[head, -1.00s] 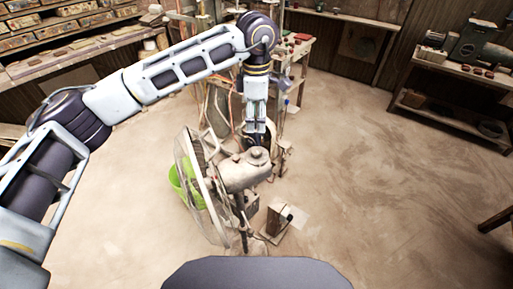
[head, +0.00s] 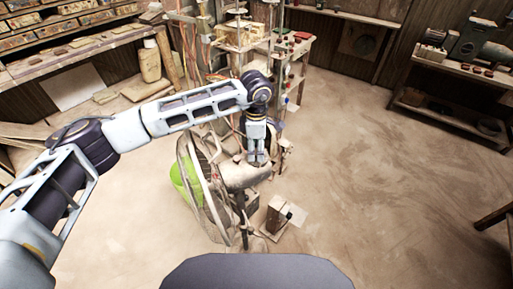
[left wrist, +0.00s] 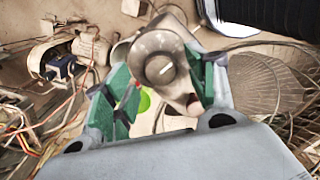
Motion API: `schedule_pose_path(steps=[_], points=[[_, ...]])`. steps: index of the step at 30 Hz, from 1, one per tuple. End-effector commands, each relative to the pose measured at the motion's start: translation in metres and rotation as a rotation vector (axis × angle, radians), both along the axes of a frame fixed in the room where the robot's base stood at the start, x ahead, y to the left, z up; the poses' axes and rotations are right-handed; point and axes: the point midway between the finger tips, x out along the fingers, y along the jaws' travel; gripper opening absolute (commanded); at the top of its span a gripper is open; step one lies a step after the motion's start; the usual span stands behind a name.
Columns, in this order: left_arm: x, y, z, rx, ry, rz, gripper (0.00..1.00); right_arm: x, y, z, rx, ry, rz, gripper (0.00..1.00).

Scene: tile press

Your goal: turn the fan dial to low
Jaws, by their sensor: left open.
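The standing fan shows in the head view, with its wire cage (head: 205,195) facing left and its pale motor housing (head: 236,177) to the right. My left gripper (head: 258,160) points down over the rear top of the housing and hides the dial there. In the left wrist view, the round grey-brown dial (left wrist: 160,69) with a short white mark lies between the open green-padded fingers of my left gripper (left wrist: 166,80). I cannot tell whether the fingers touch it. My right gripper is not in view.
A green bucket (head: 182,177) stands behind the fan cage. A small wooden block (head: 277,212) on a base stands on the floor right of the fan. A cluttered rack (head: 290,50) stands behind. The floor at right is clear.

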Motion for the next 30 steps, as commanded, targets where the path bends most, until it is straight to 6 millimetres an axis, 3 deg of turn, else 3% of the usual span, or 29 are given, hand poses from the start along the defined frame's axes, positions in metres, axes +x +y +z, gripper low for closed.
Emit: schedule_pose_path(steps=[6,16,26,30], points=[[0.0,0.0,-0.013,0.0,0.001,0.0,0.57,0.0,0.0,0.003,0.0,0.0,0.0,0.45],[0.0,0.0,-0.014,0.0,0.0,0.0,0.55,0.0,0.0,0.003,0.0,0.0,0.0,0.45],[0.0,0.0,-0.014,0.0,0.0,0.0,0.13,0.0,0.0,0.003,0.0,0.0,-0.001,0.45],[0.0,0.0,-0.014,0.0,0.0,0.001,0.1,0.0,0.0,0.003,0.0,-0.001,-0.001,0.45]])
